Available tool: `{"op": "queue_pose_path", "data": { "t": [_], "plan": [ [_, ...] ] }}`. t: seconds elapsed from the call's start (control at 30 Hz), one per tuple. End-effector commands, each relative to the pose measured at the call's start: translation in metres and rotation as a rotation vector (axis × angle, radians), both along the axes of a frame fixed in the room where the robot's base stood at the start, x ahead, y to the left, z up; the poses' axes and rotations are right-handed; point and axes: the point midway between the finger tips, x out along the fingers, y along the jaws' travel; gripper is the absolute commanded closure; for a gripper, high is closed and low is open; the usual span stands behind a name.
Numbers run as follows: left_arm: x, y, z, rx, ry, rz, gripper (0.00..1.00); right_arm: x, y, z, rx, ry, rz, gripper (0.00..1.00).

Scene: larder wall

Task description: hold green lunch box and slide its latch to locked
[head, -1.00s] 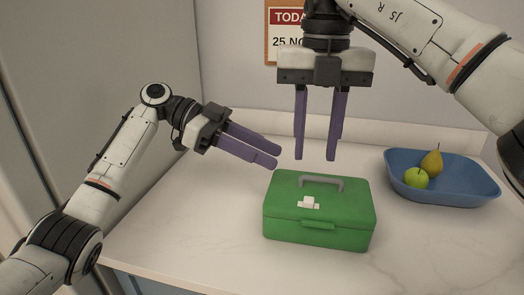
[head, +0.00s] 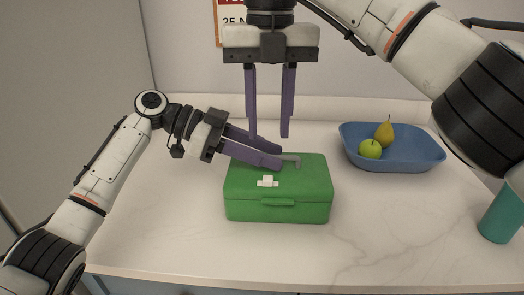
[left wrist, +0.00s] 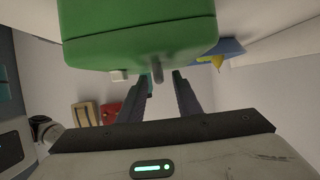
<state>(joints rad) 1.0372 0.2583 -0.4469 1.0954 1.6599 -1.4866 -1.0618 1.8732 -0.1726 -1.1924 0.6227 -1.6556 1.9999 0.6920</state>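The green lunch box (head: 277,210) stands shut on the counter, with a grey handle (head: 293,159) on its lid and a small white latch (head: 268,181) near the lid's front edge. My left gripper (head: 281,155) is open, its fingers reaching over the lid from the left and covering part of the handle. In the left wrist view the box (left wrist: 140,30) fills the top, and the handle (left wrist: 157,70) shows between the fingertips, with the latch (left wrist: 118,75) off to the left. I cannot tell whether the fingers touch the handle. My right gripper (head: 269,135) is open and empty, pointing down above the back of the box.
A blue bowl (head: 405,160) with a green apple (head: 370,149) and a pear (head: 384,133) stands to the right behind the box. A teal cup (head: 500,218) stands at the far right. The counter (head: 390,235) is clear in front and right of the box.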

Motion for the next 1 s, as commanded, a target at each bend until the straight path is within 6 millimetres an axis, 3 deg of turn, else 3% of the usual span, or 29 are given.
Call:
{"op": "queue_pose_path", "data": {
  "t": [0.03, 0.2, 0.33, 0.5, 0.57, 0.77, 1.0],
  "plan": [
    [0.0, 0.0, 0.0, 0.0, 0.0, 0.0, 0.69, 0.0, 0.0, 0.0, 0.0, 0.0, 0.0, 0.69],
    [0.0, 0.0, 0.0, 0.0, 0.0, 0.0, 0.97, 0.0, 0.0, 0.0, 0.0, 0.0, 0.0, 0.69],
    [0.0, 0.0, 0.0, 0.0, 0.0, 0.0, 1.0, 0.0, 0.0, 0.0, 0.0, 0.0, 0.0, 0.69],
    [0.0, 0.0, 0.0, 0.0, 0.0, 0.0, 1.0, 0.001, 0.0, 0.0, 0.007, -0.002, -0.033, 0.96],
    [0.0, 0.0, 0.0, 0.0, 0.0, 0.0, 1.0, 0.002, 0.0, 0.0, 0.017, -0.005, -0.082, 1.0],
    [0.0, 0.0, 0.0, 0.0, 0.0, 0.0, 1.0, 0.005, 0.005, 0.001, 0.085, -0.002, -0.4, 1.0],
    [0.0, 0.0, 0.0, 0.0, 0.0, 0.0, 1.0, 0.006, 0.012, 0.001, 0.183, 0.061, -0.898, 1.0]
  ]
}}
